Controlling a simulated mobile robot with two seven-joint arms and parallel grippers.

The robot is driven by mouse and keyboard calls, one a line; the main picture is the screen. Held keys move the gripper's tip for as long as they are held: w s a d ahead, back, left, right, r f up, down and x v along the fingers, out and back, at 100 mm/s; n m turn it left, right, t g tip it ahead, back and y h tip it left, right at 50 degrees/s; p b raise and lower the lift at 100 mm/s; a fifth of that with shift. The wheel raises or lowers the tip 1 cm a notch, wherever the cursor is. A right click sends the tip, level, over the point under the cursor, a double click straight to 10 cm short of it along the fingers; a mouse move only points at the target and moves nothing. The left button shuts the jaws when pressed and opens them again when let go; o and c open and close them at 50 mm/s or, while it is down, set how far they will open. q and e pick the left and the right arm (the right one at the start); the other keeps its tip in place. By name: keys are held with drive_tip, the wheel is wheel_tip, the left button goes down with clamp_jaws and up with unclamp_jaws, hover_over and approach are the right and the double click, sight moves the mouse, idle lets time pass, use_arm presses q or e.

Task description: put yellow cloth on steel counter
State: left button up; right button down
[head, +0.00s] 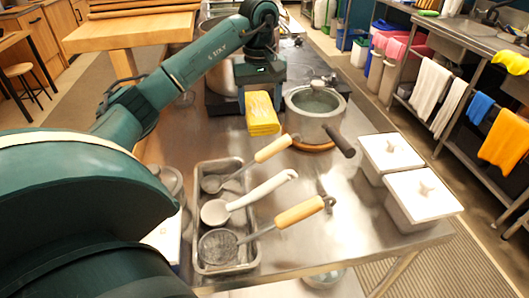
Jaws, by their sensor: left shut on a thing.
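A folded yellow cloth (262,114) hangs below my left gripper (261,90), which is shut on it. The cloth is above the steel counter (320,238), left of the lidded pot. I cannot tell how high above the surface it is. The fingertips are mostly hidden by the gripper body and the cloth. The large dark green arm link at the left hides part of the counter's left side. My right gripper is not in view.
A steel tray (198,240) holds several ladles with handles sticking out to the right. A lidded pot (301,115) and two white-lidded containers (391,152) stand nearby. The counter's front right is clear. Another steel bench with hanging cloths (503,143) stands at the right.

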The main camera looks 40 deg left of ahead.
use_arm(q)
wheel_tip(320, 180, down, 12)
drive_tip(key=shift+f+p, duration=0.2)
drive_tip(key=shift+p, duration=0.2)
drive_tip(key=shift+f, duration=0.25)
drive_tip(key=shift+f, duration=0.2)
drive_tip(key=o, duration=1.1)
drive_tip(key=shift+r, duration=0.1)
